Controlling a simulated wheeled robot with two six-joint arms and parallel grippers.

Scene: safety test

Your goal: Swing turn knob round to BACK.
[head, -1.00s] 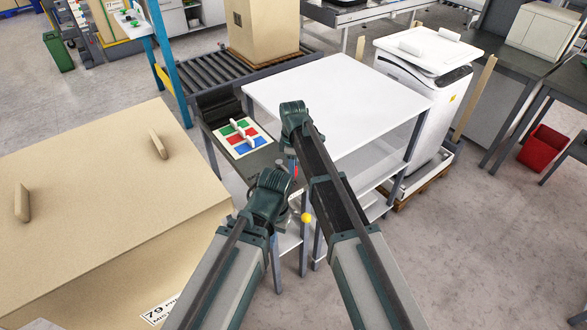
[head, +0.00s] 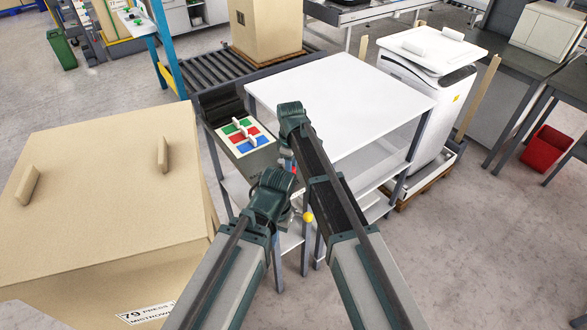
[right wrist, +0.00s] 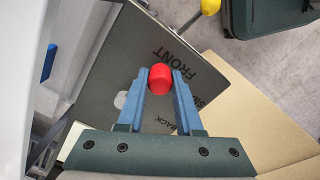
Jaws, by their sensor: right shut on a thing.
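In the right wrist view, my right gripper (right wrist: 160,74) is shut on a round red knob (right wrist: 159,82). The knob stands over a dark panel (right wrist: 105,80) printed with FRONT, BACK and a partly hidden word. A pale disc (right wrist: 120,101) shows on the panel beside the left finger. Which word the knob points at cannot be told. In the head view the arms hide the knob almost wholly. My left arm (head: 268,200) reaches to the panel area, but its gripper is hidden.
A large cardboard box (head: 95,200) with two handles stands at left. A yellow ball (head: 308,217) sits close to my arms; it also shows in the right wrist view (right wrist: 210,6). A white table (head: 345,100) and a coloured-square board (head: 238,150) lie beyond.

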